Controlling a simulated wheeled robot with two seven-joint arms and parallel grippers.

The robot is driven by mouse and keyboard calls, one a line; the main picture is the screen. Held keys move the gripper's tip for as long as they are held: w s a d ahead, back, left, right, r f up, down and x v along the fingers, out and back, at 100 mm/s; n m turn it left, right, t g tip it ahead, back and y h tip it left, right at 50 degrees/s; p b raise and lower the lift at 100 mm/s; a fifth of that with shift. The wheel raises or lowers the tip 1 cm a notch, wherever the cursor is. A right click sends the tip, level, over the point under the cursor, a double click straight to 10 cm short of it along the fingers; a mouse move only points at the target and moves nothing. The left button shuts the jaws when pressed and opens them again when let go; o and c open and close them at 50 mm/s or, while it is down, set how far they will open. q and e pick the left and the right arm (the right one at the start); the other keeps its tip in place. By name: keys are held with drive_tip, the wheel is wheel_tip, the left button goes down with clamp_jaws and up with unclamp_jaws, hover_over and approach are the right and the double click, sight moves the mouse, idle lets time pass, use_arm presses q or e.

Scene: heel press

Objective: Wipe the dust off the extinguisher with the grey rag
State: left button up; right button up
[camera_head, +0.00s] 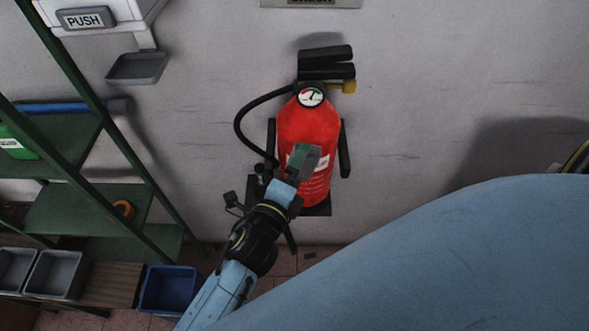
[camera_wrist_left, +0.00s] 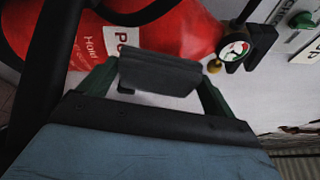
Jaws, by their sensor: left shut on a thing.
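The red extinguisher (camera_head: 309,130) hangs upright on the wall in the head view, with a black hose, a gauge and a white label. Its body and gauge also show in the left wrist view (camera_wrist_left: 175,35). My left gripper (camera_head: 304,160) is in front of the extinguisher's lower body and hides part of the label. It is shut on the grey rag (camera_wrist_left: 160,73), which is folded between the fingers. The rag is close to the extinguisher; I cannot tell whether they touch. I cannot make out the dust clearly. My right gripper is out of view.
A green shelf rack (camera_head: 75,210) stands at the left, with grey bins (camera_head: 57,273) and a blue bin (camera_head: 169,289) low down. A dispenser marked PUSH (camera_head: 88,18) with a drip tray (camera_head: 137,68) is at the upper left. The wall right of the extinguisher is clear.

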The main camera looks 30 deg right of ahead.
sight(312, 168)
use_arm(q)
drive_tip(key=shift+w+d, duration=0.45)
drive_tip(key=shift+w, duration=0.2)
drive_tip(key=shift+s+d+b, duration=0.1)
drive_tip(key=shift+b, duration=0.2)
drive_tip(key=shift+s+d+b, duration=0.3)
drive_tip(key=shift+s+d, duration=0.2)
drive_tip(key=shift+d, duration=0.2)
drive_tip(key=shift+s+d+b, duration=0.25)
drive_tip(key=shift+s+d, duration=0.2)
drive_tip(key=shift+d, duration=0.45)
drive_tip(key=shift+w+a+r+p, duration=0.1)
drive_tip(key=shift+w+a+p, duration=0.6)
drive_tip(key=shift+a, duration=0.25)
drive_tip(key=shift+w+a, duration=0.6)
drive_tip(key=shift+a, duration=0.15)
